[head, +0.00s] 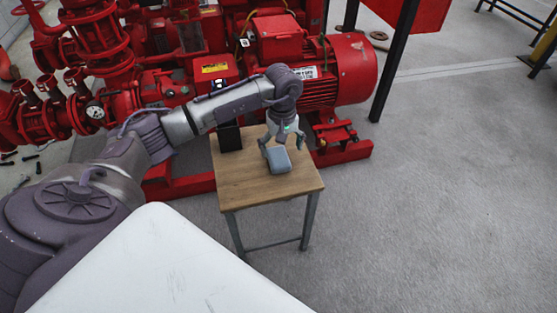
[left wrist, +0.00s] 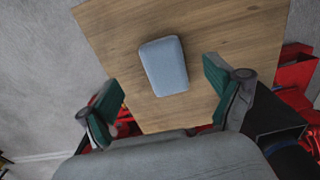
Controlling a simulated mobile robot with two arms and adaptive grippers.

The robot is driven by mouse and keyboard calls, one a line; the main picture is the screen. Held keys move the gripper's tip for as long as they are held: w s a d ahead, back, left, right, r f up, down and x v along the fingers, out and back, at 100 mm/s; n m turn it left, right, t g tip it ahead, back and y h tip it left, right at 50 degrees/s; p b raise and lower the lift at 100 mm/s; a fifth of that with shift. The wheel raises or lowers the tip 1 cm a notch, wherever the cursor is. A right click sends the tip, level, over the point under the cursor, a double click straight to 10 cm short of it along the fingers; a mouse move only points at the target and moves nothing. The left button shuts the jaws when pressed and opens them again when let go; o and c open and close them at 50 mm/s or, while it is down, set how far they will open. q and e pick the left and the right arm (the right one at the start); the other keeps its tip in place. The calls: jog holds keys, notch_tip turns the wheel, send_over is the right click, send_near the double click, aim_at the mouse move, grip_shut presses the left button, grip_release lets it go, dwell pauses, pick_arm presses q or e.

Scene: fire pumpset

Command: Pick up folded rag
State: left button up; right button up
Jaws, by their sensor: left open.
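The folded rag (head: 279,160) is a blue-grey rounded block lying on a small wooden table (head: 240,190). In the left wrist view the rag (left wrist: 164,66) lies flat on the wooden top (left wrist: 225,40), slightly tilted in the picture. My left gripper (head: 283,142) is above the table, close to the rag's far side in the head view. In the left wrist view my left gripper (left wrist: 162,92) has its two green-padded fingers spread wide, with the rag beyond and between them. It is empty. My right gripper is not in view.
A black upright object (head: 229,136) stands on the table's back left. Red pump machinery (head: 315,75) stands right behind the table. A dark post (head: 395,65) rises to the right. Grey floor (head: 440,200) at the right is clear.

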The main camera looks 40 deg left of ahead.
aim_at(280, 161)
pick_arm(q)
jog(key=shift+f, duration=0.7)
jog(key=shift+a+f+b, duration=0.2)
jog(key=shift+f+b, duration=0.2)
jog(key=shift+f, duration=0.7)
notch_tip(280, 161, down, 2)
jog(key=shift+w+a+f, duration=0.1)
jog(key=shift+f+b, duration=0.3)
jog(key=shift+f, duration=0.05)
jog(key=c, duration=1)
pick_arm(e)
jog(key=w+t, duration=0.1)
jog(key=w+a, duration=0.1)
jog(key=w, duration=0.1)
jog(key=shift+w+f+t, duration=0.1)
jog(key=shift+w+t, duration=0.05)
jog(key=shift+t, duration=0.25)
